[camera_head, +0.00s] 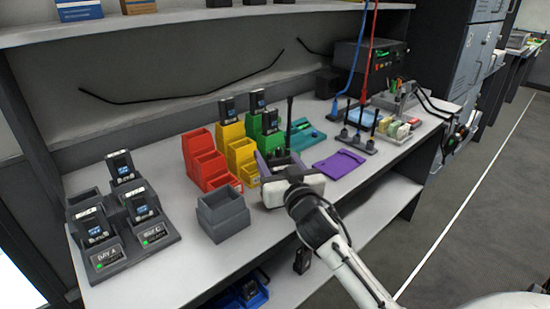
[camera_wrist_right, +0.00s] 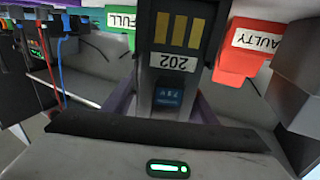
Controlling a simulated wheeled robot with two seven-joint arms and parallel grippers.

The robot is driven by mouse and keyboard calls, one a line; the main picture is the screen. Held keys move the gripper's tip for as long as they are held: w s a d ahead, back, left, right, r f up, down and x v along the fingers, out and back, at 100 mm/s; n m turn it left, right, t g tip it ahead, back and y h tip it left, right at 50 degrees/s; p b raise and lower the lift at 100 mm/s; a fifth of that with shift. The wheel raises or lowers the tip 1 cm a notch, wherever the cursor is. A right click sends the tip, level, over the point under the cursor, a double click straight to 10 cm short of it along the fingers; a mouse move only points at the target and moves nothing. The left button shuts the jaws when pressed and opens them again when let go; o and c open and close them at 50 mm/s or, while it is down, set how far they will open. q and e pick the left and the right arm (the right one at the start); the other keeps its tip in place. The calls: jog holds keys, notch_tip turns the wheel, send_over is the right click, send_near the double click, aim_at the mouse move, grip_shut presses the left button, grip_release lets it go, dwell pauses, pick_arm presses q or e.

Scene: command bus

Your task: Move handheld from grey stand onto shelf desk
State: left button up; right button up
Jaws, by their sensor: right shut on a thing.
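My right gripper (camera_head: 281,162) is over the front middle of the white desk (camera_head: 165,270), its white body and wrist covering much of what it holds. It is shut on a dark handheld (camera_head: 289,118), whose thin upper part sticks up above the fingers. A grey stand (camera_head: 360,143) with several upright black handhelds is further back right. My left gripper is not in view.
Red bins (camera_head: 207,167), yellow bins (camera_head: 240,150) and green bins stand behind left of the gripper. Grey boxes (camera_head: 223,215) are close on its left. A purple mat (camera_head: 340,164) lies to its right. A dark charger rack (camera_head: 125,255) fills the left end.

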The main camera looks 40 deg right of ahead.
jog(key=o, duration=1.3)
jog(key=shift+o, duration=0.2)
jog(key=v, duration=1.2)
jog(key=shift+r, duration=0.1)
